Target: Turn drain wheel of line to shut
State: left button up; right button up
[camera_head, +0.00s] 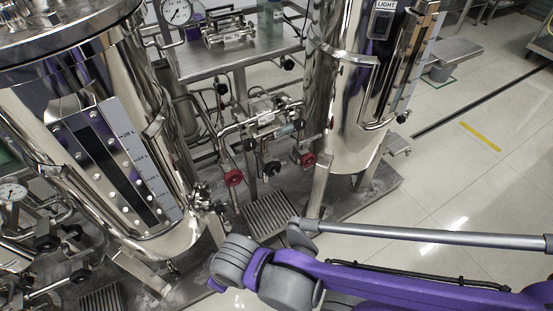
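Two red handwheels sit low on the pipework between the two steel tanks: one red wheel (233,177) on the left and another red wheel (305,158) on the right. A black wheel (272,168) sits between them. I cannot tell which wheel is the drain wheel of the line, nor whether any is open or shut. My purple and grey right arm crosses the lower right, its grey joint below the floor grate and apart from the wheels. Neither of my grippers shows.
The left tank (185,200) has a level scale, and the right tank (345,110) stands on legs. A steel table (215,65) with valves is between them. A floor grate (268,214) lies below the red wheels. More pipes and black knobs (47,243) are at lower left.

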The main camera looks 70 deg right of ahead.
aim_at(275, 165)
jog(key=z, duration=1.65)
